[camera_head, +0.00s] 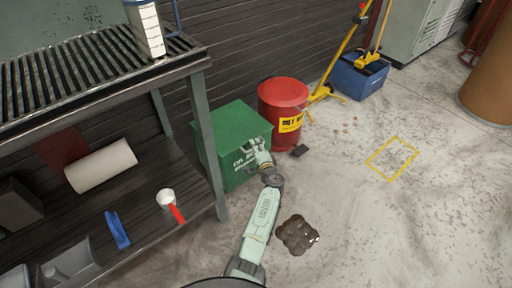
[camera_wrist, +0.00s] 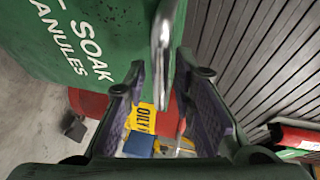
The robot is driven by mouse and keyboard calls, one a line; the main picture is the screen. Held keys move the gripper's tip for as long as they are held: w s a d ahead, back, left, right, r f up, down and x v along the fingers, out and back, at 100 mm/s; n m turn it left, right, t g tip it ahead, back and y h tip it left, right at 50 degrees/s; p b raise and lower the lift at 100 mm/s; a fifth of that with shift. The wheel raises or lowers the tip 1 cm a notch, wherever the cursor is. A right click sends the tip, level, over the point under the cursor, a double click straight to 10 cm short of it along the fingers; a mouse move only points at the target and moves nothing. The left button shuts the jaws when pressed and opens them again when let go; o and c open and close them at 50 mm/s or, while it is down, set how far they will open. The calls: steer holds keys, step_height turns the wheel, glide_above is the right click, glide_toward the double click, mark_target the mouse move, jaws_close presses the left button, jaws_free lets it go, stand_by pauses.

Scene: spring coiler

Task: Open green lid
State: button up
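The green lid (camera_head: 238,121) lies flat on top of the green bin (camera_head: 222,165), beside the wall. In the wrist view, the bin's white lettering (camera_wrist: 85,55) reads "SOAK" and "ANULES". A silver bar handle (camera_wrist: 162,45) stands out from the green surface in that view. My gripper (camera_head: 259,150) is at the front right side of the bin, near its upper edge. In the wrist view my gripper (camera_wrist: 160,78) is open, with its two purple-padded fingers spread on either side of the handle's end. I cannot tell whether a finger touches the handle.
A red drum (camera_head: 283,97) with a yellow label stands just right of the bin. A metal shelf rack (camera_head: 205,140) stands close on the left. A dark puddle (camera_head: 297,235) lies on the floor beside my arm. A blue mop bucket (camera_head: 358,78) stands farther back. Floor to the right is open.

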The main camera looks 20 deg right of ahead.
jaws_close()
stand_by(0.6)
